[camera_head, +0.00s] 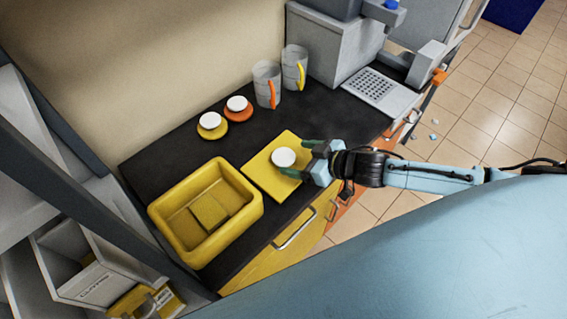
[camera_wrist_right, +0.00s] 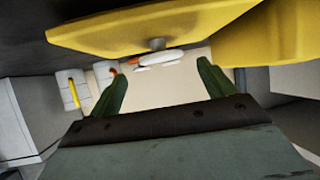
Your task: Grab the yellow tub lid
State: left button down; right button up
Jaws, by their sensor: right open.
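The yellow tub lid (camera_head: 262,172) is a flat square plate lying on the dark counter, with a round white knob (camera_head: 284,157) on top. My right gripper (camera_head: 301,158) is open at the lid's right side, its green fingers pointing towards the knob and not closed on it. In the right wrist view the lid (camera_wrist_right: 130,30) fills the top, appearing upside down. Its knob (camera_wrist_right: 158,58) shows ahead between the open green fingers (camera_wrist_right: 163,80). My left gripper is not in view.
A yellow tub (camera_head: 163,222) stands left of the lid. A smaller yellow lid (camera_head: 211,131) and an orange lid (camera_head: 238,113), both white-knobbed, lie behind. Two jugs, orange-handled (camera_head: 264,84) and yellow-handled (camera_head: 293,66), stand at the wall. A grey machine (camera_head: 328,45) stands at the back right.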

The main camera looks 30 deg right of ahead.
aim_at(284, 157)
jog(key=shift+x, duration=2.9)
jog(key=shift+s+a+f, duration=0.1)
jog(key=shift+s+a, duration=0.05)
jog(key=shift+c, duration=0.3)
jog(key=c, duration=1)
jog(key=shift+c, duration=0.2)
